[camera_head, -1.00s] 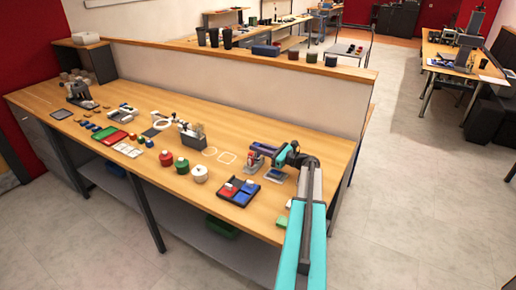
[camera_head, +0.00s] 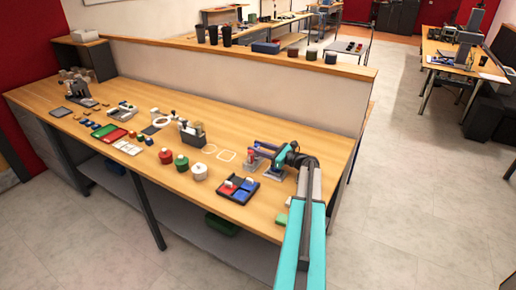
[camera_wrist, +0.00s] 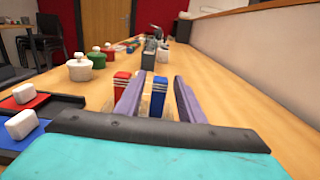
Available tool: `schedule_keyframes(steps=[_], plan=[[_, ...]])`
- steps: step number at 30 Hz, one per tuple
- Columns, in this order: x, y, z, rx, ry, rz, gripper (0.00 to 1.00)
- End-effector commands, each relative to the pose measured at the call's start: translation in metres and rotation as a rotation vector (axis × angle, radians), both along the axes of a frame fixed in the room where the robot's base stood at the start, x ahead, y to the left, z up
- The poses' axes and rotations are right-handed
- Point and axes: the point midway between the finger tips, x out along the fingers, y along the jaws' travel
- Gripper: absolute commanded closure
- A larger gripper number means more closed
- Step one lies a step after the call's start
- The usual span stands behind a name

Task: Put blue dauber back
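A blue striped upright piece (camera_wrist: 158,92), which may be the blue dauber, stands between the fingers of my gripper (camera_wrist: 160,88) in the wrist view. A similar red piece (camera_wrist: 121,82) stands just left of the left finger. Both seem to sit in a clear holder that the fingers partly hide. The two purple fingers are apart, with gaps on both sides of the blue piece. In the head view my gripper (camera_head: 255,152) is low over the bench, right of the dark tray. The dark tray (camera_head: 222,194) holds red and blue pads, each with a white block on it.
Red, green and white jars with white knobs (camera_head: 182,162) stand left of the tray. A dark box (camera_head: 191,135) stands further along the wooden bench (camera_head: 215,115). A wall panel (camera_head: 250,85) closes off the back. A small flat device (camera_head: 276,175) lies under my arm.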

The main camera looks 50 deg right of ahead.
Motion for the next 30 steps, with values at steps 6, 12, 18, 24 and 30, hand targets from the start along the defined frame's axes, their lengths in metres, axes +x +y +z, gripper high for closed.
schedule_keyframes(steps=[6, 12, 18, 24, 30], plan=[[-0.002, -0.001, 0.003, 0.0, 0.0, -0.001, 0.65], [-0.021, -0.005, 0.001, -0.001, 0.001, -0.002, 0.65], [-0.047, -0.01, 0.001, 0.0, 0.0, -0.001, 0.65], [-0.067, -0.015, 0.002, -0.001, 0.0, 0.0, 0.65], [-0.073, -0.017, 0.003, 0.0, 0.0, 0.001, 0.65]])
